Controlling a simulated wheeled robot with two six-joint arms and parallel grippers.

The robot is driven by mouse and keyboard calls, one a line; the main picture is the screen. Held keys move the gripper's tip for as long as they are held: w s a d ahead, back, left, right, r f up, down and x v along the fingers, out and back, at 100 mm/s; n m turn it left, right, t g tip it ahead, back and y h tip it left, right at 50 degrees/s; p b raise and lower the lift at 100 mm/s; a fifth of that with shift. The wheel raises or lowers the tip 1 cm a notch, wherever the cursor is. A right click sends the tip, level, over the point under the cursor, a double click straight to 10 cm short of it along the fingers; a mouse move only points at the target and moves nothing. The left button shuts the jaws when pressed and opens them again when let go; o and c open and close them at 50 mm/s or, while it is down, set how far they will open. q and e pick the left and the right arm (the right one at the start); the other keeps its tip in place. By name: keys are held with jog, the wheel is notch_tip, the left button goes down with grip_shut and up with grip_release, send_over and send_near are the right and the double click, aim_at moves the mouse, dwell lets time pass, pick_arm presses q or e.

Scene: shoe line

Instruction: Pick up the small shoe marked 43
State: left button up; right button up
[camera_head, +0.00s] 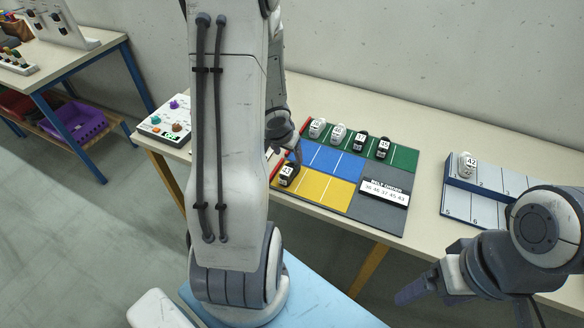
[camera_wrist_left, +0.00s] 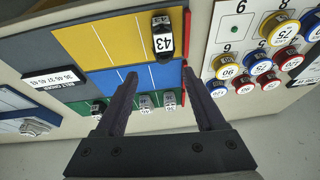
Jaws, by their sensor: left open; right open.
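The small black shoe with a white 43 label (camera_head: 287,175) stands on the yellow field of the sorting mat, near its left edge. In the left wrist view the shoe (camera_wrist_left: 163,38) lies beyond my fingertips, roughly in line with the gap between them. My left gripper (camera_head: 287,154) is open and empty above the mat's left side, partly hidden by my arm; its two spread fingers (camera_wrist_left: 160,76) show in the left wrist view. My right gripper (camera_head: 408,294) is at the lower right, off the table's front edge and away from the shoe, with nothing seen in it.
The mat's green field (camera_head: 403,157) holds several white and black shoes in a row. An order card (camera_head: 384,192) lies on the grey field. A white shoe marked 42 (camera_head: 467,166) stands on a numbered rack at right. A panel with coloured knobs (camera_head: 166,124) is left of the mat.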

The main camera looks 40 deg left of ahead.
aim_at(289, 167)
pick_arm(q)
jog(key=shift+s+a+f, duration=0.35)
jog(key=shift+a, duration=0.2)
jog(key=shift+a+f+n, duration=0.15)
jog(key=shift+f+n, duration=0.15)
jog(key=b+x, duration=0.3)
jog(key=x, duration=0.1)
jog(key=shift+f+b, duration=0.35)
jog(key=b+x, duration=0.1)
jog(key=x, duration=0.1)
jog(key=b+x, duration=0.3)
jog(key=shift+w+d+f, duration=0.25)
jog(key=shift+w, duration=0.05)
jog(key=shift+r, duration=0.1)
grip_shut()
jog(key=shift+r, duration=0.1)
